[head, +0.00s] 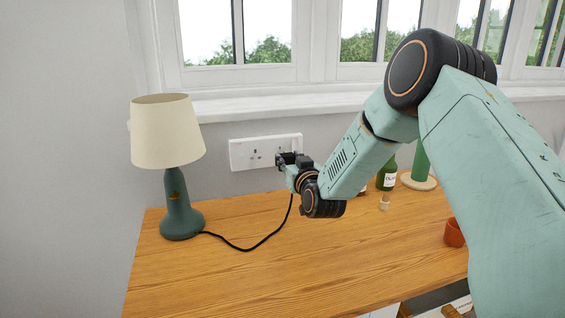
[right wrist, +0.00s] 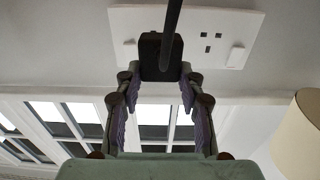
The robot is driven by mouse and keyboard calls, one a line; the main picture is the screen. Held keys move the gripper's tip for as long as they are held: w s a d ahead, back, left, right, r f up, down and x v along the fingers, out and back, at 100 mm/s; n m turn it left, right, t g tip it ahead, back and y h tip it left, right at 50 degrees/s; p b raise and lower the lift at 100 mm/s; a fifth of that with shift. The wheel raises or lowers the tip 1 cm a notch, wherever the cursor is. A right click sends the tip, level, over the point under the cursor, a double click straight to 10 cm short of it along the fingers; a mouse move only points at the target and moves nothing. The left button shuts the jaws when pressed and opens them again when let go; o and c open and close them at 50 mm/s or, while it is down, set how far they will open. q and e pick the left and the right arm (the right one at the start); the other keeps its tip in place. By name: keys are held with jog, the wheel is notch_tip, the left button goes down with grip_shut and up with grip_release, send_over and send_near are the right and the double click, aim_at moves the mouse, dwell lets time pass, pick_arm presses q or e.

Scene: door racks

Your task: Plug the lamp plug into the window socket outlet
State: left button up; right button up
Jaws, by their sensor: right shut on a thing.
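The window socket outlet (head: 240,156) is a white double wall plate under the sill. My right gripper (head: 288,160) is at its right half and shut on the black lamp plug (right wrist: 161,58). In the right wrist view, the plug is between the fingertips (right wrist: 160,78) and overlaps one half of the plate (right wrist: 262,22). The other half shows bare slots. I cannot tell whether the plug's pins are in the socket. The black cord runs down from the gripper across the table to the lamp (head: 181,216), which has a green base and cream shade. My left gripper is not in view.
The wooden table (head: 225,280) is clear at its front left. A green bottle (head: 387,178), a small cork-coloured piece (head: 384,202), a green cylinder on a round base (head: 420,182) and an orange pot (head: 455,233) stand to the right. The windowsill (head: 255,103) juts out above the outlet.

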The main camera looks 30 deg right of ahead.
aim_at(285, 154)
jog(key=shift+x, duration=0.85)
dwell(1.6)
jog(key=shift+b+x, duration=0.4)
jog(key=shift+x, duration=1)
jog(key=shift+w+r, duration=0.1)
jog(key=shift+w, duration=0.2)
jog(key=o, duration=1.4)
jog(key=shift+c, duration=0.2)
jog(key=v, duration=1.2)
